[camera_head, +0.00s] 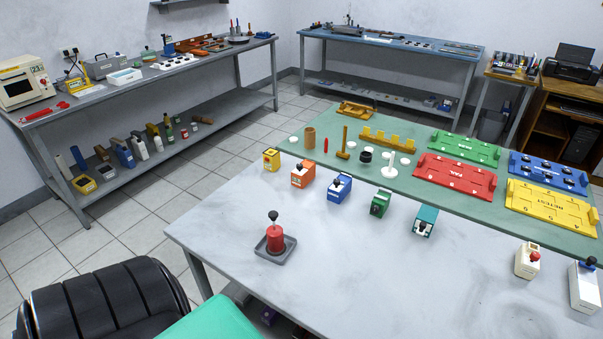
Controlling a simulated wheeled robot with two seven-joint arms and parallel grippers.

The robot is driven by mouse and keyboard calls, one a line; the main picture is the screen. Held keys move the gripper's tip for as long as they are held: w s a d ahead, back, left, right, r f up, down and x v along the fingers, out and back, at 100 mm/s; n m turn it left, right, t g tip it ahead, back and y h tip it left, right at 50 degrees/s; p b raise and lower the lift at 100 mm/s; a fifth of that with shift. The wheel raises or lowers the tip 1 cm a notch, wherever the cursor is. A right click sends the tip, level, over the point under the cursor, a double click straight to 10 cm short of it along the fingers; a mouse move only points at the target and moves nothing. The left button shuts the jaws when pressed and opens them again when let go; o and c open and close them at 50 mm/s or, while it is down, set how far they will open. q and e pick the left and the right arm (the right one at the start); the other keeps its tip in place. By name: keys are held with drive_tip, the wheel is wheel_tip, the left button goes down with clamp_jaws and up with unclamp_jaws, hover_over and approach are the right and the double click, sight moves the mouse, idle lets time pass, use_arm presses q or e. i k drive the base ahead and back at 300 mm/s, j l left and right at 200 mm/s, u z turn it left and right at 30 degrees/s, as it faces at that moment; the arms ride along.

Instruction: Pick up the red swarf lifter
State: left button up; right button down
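The red swarf lifter (275,238) is a short red cylinder with a black ball knob on a thin stem at its top. It stands upright on a dark grey square tray (262,249) near the left front of the grey table (330,265). Nothing touches the knob. Neither of my grippers shows in the head view.
Several small blocks, including an orange one (303,174), a blue one (339,187) and a teal one (425,221), line the table's back edge. Two white devices (527,261) stand at right. The table's middle is clear.

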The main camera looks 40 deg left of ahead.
sight(275, 239)
drive_tip(key=k+j+z, duration=0.2)
drive_tip(key=j, duration=0.35)
drive_tip(key=k+j+z, duration=0.15)
drive_tip(key=j, duration=0.35)
drive_tip(key=k+j+z, duration=0.2)
drive_tip(key=k+j, duration=0.2)
drive_tip(key=k+j+z, duration=0.15)
drive_tip(key=k+j, duration=0.15)
drive_tip(key=j, duration=0.2)
